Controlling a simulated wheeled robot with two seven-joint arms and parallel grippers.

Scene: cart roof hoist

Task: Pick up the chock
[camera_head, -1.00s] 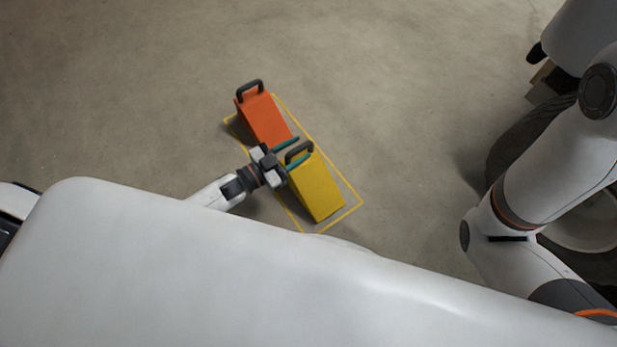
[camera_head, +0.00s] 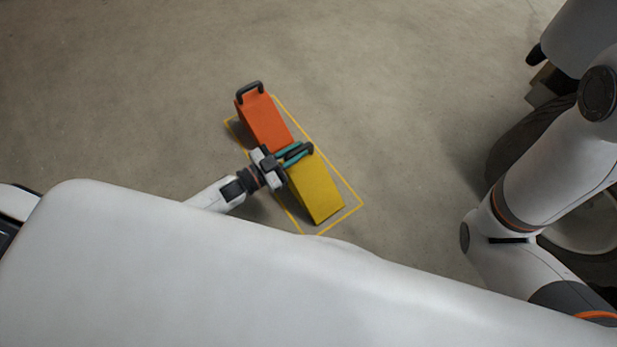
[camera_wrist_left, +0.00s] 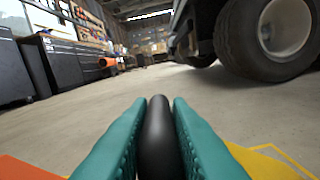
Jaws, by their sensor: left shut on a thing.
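A yellow chock (camera_head: 316,190) with a dark handle (camera_head: 303,150) lies on the floor inside a yellow outlined rectangle (camera_head: 352,190). An orange chock (camera_head: 265,124) with its own dark handle stands just beyond it in the same outline. My left gripper (camera_head: 292,152) has its teal fingers shut on the yellow chock's handle. In the left wrist view the dark handle bar (camera_wrist_left: 158,140) sits between the two teal fingers. The yellow chock appears to rest on the floor. My right gripper is not in view.
A large vehicle wheel (camera_wrist_left: 268,38) stands on the floor ahead in the left wrist view. Dark tool cabinets (camera_wrist_left: 75,65) line the left side there. The concrete floor (camera_head: 420,110) around the outline is clear.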

